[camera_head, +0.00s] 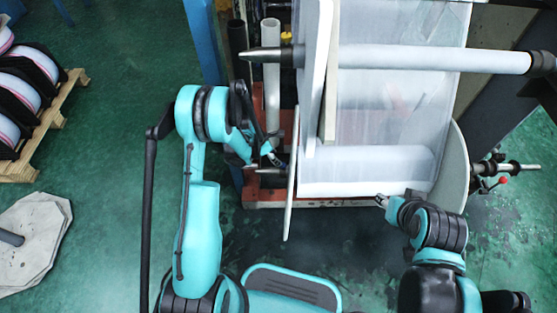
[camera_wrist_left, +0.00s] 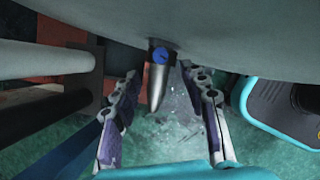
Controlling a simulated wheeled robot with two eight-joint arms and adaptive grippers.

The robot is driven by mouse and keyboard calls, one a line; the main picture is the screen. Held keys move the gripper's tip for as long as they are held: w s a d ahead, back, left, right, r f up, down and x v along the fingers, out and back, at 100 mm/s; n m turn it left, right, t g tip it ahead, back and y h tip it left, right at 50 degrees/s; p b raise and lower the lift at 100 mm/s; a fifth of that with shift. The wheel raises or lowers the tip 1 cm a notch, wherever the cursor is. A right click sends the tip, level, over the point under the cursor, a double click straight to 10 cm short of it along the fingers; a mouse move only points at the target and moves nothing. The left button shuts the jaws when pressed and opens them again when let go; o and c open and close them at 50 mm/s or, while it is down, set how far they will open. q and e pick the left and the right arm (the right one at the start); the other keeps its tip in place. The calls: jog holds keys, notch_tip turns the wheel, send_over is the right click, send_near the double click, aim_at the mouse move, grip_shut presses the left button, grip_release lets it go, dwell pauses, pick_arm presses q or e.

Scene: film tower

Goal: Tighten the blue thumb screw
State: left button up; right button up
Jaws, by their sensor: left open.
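The blue thumb screw (camera_wrist_left: 160,55) shows in the left wrist view as a small blue disc on a grey tapered shaft end (camera_wrist_left: 155,85), close to the large pale round flange (camera_wrist_left: 225,30). My left gripper (camera_wrist_left: 160,74) is open, with one finger on each side of the shaft and its tips near the screw's level. I cannot tell whether they touch it. In the head view the left gripper (camera_head: 270,159) is beside the flange (camera_head: 291,180), just above the lower shaft end (camera_head: 268,171). The screw is not discernible there. My right gripper (camera_head: 382,201) is small, near the film roll's lower right.
An upper shaft (camera_head: 268,54) and the large film roll (camera_head: 370,165) border the work area. Upright pipes (camera_head: 271,70) stand behind the left gripper. A pallet with spools (camera_head: 30,95) is at far left. Green floor lies open between it and my left arm.

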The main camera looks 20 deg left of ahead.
aim_at(283, 167)
pick_arm(q)
jog(key=b+x, duration=0.2)
jog(key=x, duration=0.5)
jog(key=shift+d+f+b, duration=0.1)
jog(key=shift+f+b, duration=0.05)
jog(key=shift+b, duration=0.25)
jog(key=shift+c, duration=0.3)
grip_shut()
